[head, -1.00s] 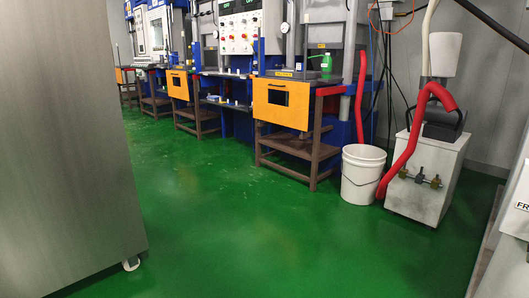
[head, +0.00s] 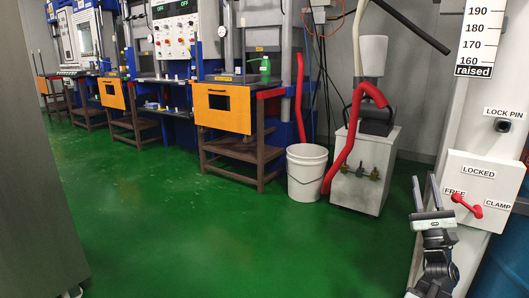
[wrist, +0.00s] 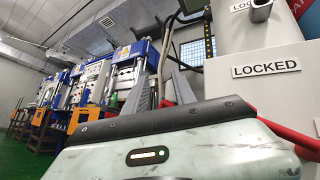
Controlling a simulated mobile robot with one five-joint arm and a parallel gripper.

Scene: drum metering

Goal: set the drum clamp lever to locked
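The red clamp lever (head: 467,205) is on the front of a white box (head: 512,173) at the right of the head view. It slants between the FREE label at left and the CLAMP label at lower right; the LOCKED label (head: 479,173) is above it. Which end is the handle is hard to tell. My gripper (head: 425,182) is left of the box, fingers up, apart and empty, not touching the lever. In the wrist view, the gripper's (wrist: 135,82) fingers are spread, and a red part of the lever (wrist: 295,140) shows at right, partly hidden by the gripper body.
A lock pin (head: 503,126) and a height scale (head: 482,35) are on the white column above the box. A blue drum (head: 503,262) is at lower right. A white bucket (head: 306,174) and a machine with a red hose (head: 343,145) stand behind. The green floor at centre is clear.

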